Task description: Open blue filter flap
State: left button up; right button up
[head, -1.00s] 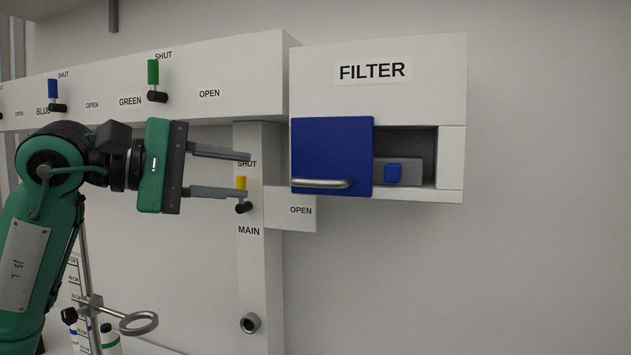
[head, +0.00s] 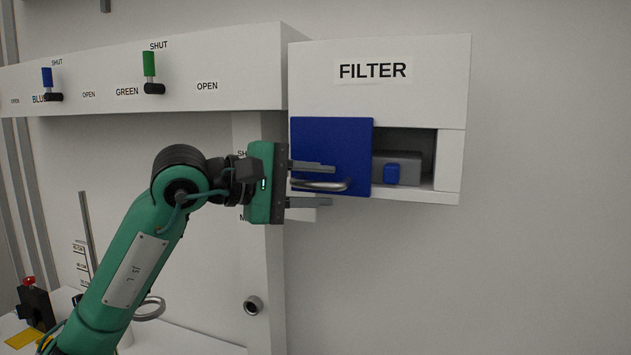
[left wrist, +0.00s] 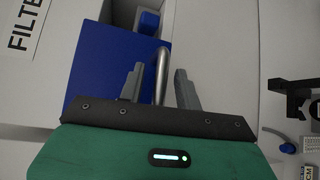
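The blue filter flap (head: 331,145) covers the left part of the opening in the white box labelled FILTER. My right gripper is not in view.
A panel at left carries a blue valve lever (head: 47,79) and a green valve lever (head: 149,65). My left arm hides most of the MAIN valve area. A ring stand (head: 149,309) is below the arm. The wall right of the box is clear.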

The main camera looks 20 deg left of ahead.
pick_arm(q)
grip_shut()
jog(key=shift+s, duration=0.1)
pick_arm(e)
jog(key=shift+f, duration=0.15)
